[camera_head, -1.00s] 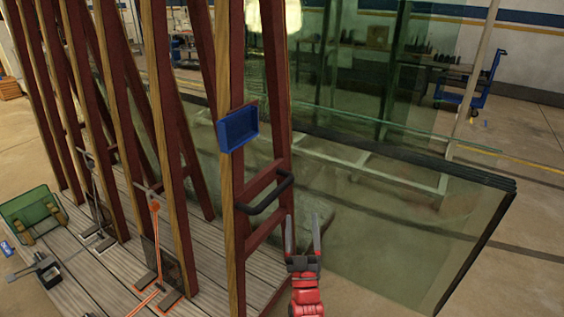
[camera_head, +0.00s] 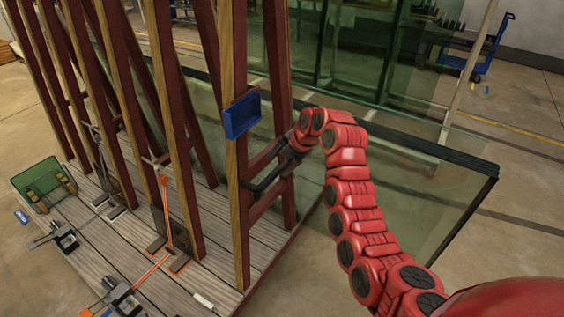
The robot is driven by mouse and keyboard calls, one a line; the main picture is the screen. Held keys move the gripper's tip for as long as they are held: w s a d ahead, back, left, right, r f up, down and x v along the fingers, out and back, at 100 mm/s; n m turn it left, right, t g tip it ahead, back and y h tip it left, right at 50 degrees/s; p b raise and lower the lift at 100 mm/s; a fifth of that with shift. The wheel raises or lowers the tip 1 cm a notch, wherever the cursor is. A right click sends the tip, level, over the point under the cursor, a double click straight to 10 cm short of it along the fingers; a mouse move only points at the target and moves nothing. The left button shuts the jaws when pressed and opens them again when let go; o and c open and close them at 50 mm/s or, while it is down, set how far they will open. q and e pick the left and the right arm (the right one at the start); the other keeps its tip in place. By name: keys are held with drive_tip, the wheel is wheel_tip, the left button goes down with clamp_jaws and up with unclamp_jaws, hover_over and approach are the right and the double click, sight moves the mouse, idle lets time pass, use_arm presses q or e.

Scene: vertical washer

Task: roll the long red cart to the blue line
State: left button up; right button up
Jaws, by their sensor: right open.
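The long red cart stands at the left and centre, with tall dark red and wood uprights (camera_head: 240,160) on a grey plank deck (camera_head: 95,265). A black bar handle (camera_head: 257,187) is fixed to its near end frame. My right gripper (camera_head: 285,165) is at the far right end of this handle. It is open, with its fingers close around or beside the bar; contact cannot be told. The red right arm comes in from the lower right. My left gripper is out of view. No blue line shows on the visible floor.
A blue tray (camera_head: 241,115) is fixed on the end upright above the handle. Large glass sheets (camera_head: 425,190) lean on the cart's far side. A blue trolley (camera_head: 478,55) stands at the back right.

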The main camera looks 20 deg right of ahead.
sight(268, 182)
drive_tip(key=shift+n+g, duration=0.4)
drive_tip(key=shift+g, duration=0.1)
drive_tip(key=p+x, duration=0.1)
drive_tip(key=x, duration=0.1)
drive_tip(key=p+x, duration=0.1)
drive_tip(key=x, duration=0.1)
drive_tip(key=s+p+x, duration=0.1)
drive_tip(key=x, duration=0.1)
drive_tip(key=shift+f+p, duration=0.15)
drive_tip(key=shift+p, duration=0.25)
drive_tip(key=b+x, duration=0.5)
drive_tip(key=b, duration=0.2)
drive_tip(key=shift+f, duration=0.25)
drive_tip(key=shift+w+a+f+b, duration=0.2)
drive_tip(key=shift+w+b, duration=0.05)
drive_tip(key=shift+b, duration=0.55)
clamp_jaws()
drive_tip(key=shift+a, duration=0.1)
